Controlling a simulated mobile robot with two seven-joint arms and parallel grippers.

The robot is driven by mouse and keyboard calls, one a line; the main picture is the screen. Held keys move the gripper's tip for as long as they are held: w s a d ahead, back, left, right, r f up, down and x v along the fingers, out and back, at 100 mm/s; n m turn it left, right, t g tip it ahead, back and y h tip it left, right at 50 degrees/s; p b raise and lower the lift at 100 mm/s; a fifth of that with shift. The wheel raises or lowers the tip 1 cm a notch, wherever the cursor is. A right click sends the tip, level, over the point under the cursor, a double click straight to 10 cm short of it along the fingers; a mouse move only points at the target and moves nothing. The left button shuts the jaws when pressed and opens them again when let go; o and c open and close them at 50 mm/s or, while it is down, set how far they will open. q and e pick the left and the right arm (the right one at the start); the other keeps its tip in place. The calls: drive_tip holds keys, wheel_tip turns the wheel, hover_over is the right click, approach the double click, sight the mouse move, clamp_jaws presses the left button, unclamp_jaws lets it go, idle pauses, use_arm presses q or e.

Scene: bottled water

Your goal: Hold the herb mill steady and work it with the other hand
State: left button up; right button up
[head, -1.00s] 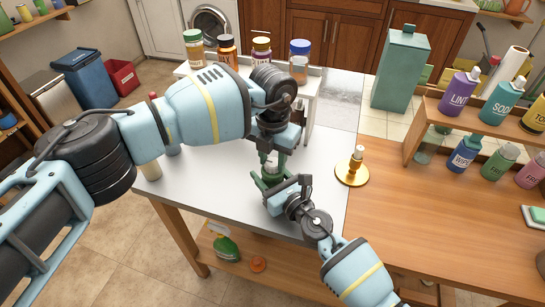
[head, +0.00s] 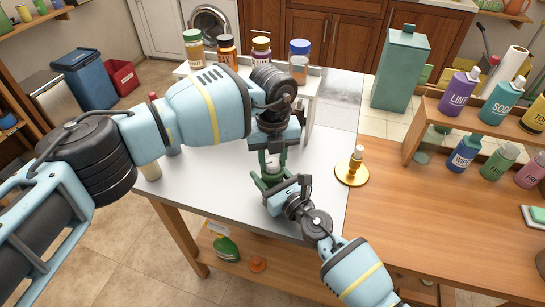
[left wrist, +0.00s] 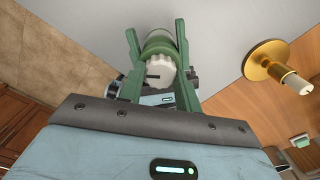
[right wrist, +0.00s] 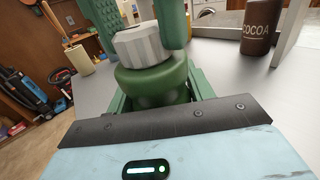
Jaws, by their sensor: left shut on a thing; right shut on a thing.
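The herb mill, with a green body (right wrist: 155,88) and a pale ridged cap (right wrist: 145,45), stands upright at the white table top. The cap also shows from above with a dark mark in the left wrist view (left wrist: 160,72). My left gripper (head: 272,158) reaches down from above and is shut on the cap. My right gripper (head: 266,184) comes in low from the front and is shut on the green body. In the head view the two grippers hide most of the mill.
A brass stand with a pale post (head: 352,178) is right of the mill. Several jars (head: 228,50) line a raised white shelf behind. A teal canister (head: 400,70) and labelled bottles (head: 459,92) on a wooden rack stand to the right. The wooden counter (head: 400,225) is mostly clear.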

sight(272, 162)
idle(0.5)
use_arm(q)
drive_tip(key=o, duration=1)
drive_tip(key=shift+r, duration=0.1)
wheel_tip(272, 162, up, 12)
